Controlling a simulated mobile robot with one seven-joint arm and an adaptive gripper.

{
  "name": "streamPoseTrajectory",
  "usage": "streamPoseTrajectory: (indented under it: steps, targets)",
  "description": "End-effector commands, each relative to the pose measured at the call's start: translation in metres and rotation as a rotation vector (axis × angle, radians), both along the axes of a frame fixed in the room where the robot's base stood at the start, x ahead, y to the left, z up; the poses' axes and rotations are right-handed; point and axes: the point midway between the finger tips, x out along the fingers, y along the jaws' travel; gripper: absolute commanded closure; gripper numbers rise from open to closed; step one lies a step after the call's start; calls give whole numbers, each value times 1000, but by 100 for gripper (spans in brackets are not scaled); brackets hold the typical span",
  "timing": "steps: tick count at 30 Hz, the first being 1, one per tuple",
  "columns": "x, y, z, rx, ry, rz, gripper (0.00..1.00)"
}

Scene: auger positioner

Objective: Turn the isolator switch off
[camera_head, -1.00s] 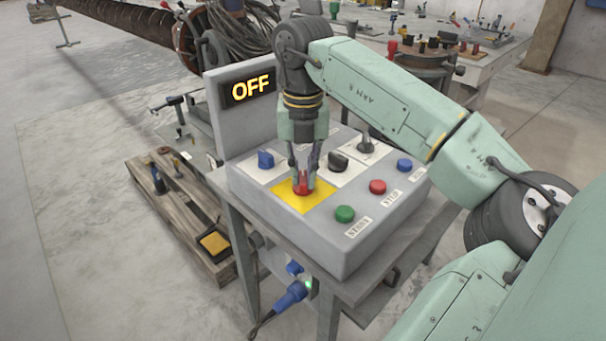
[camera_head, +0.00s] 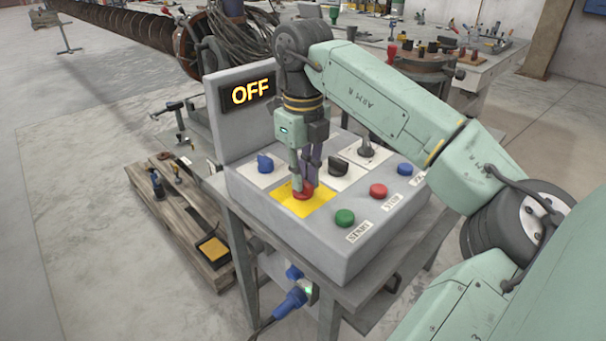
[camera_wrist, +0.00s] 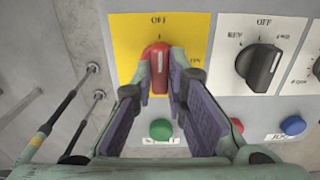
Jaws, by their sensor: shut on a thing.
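The isolator switch is a red knob (camera_head: 304,194) on a yellow plate (camera_head: 289,205) on the grey control box. My gripper (camera_head: 303,184) points down at it, with its fingers on either side of the knob. In the wrist view the red knob (camera_wrist: 159,62) sits between the purple-padded fingertips of my gripper (camera_wrist: 161,84). Its white mark points up toward the word OFF on the yellow plate (camera_wrist: 128,45); the ON label is at the right. My gripper is shut on the knob. The fingers hide part of its sides.
A display (camera_head: 248,92) behind the box reads OFF. Green (camera_head: 344,217), red (camera_head: 378,191) and blue (camera_head: 404,169) buttons line the box's right side.

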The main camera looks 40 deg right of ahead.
Motion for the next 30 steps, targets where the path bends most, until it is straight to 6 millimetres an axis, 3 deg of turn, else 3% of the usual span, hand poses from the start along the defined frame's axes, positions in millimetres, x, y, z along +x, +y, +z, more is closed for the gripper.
streamPoseTrajectory:
  steps: [17,18,26,30]
  targets:
    - [1,0,1,-2,-6,34,100]
    - [2,0,1,-2,-6,34,85]
    - [1,0,1,-1,-3,33,68]
    - [0,0,0,-1,-2,33,67]
